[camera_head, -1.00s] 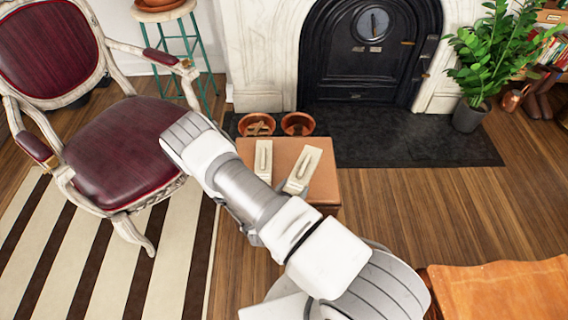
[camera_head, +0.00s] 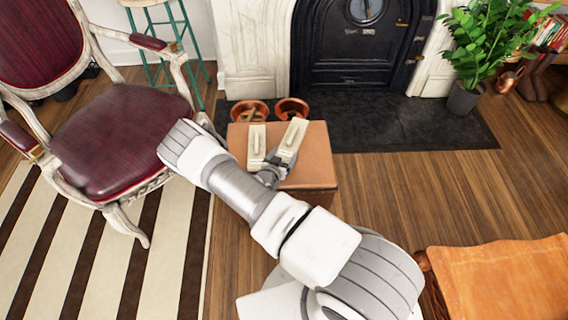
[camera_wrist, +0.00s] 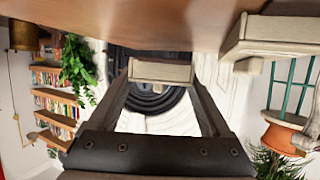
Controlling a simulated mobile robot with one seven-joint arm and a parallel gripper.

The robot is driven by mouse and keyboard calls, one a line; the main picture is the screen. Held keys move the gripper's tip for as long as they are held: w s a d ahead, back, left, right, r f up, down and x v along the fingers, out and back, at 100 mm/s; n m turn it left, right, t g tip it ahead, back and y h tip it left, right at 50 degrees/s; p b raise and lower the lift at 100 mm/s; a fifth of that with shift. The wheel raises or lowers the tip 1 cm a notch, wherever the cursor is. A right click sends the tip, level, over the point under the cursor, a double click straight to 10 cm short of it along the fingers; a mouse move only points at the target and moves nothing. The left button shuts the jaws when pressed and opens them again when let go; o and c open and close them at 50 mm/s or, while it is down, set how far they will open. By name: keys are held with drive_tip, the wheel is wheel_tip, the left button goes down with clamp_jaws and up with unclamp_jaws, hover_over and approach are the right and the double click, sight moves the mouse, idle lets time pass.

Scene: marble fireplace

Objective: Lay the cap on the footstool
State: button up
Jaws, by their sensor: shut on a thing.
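The footstool (camera_head: 315,172) is a brown, box-like seat near the hearth. Its brown surface fills the top of the wrist view (camera_wrist: 150,22), which looks upside down. My gripper (camera_head: 272,170) is over the footstool and shut on a pale, oblong block (camera_head: 291,140), which shows between the fingers in the wrist view (camera_wrist: 160,71). I cannot tell whether this block touches the footstool. A similar pale block (camera_head: 256,139) lies beside it on the left of the footstool top, and in the wrist view on the right (camera_wrist: 270,38). Nothing looks plainly like a hat; the held piece may be the cap.
A red armchair (camera_head: 115,140) stands at left on a striped rug (camera_head: 110,260). Two terracotta bowls (camera_head: 249,110) sit behind the footstool, before the fireplace (camera_head: 345,50). A potted plant (camera_head: 485,50) stands at right.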

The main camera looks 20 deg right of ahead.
sight(284, 162)
wheel_tip(284, 162, down, 4)
drive_tip(key=shift+f+b, duration=0.1)
drive_tip(key=shift+b, duration=0.7)
drive_tip(key=o, duration=1.2)
drive_tip(key=shift+c, duration=0.2)
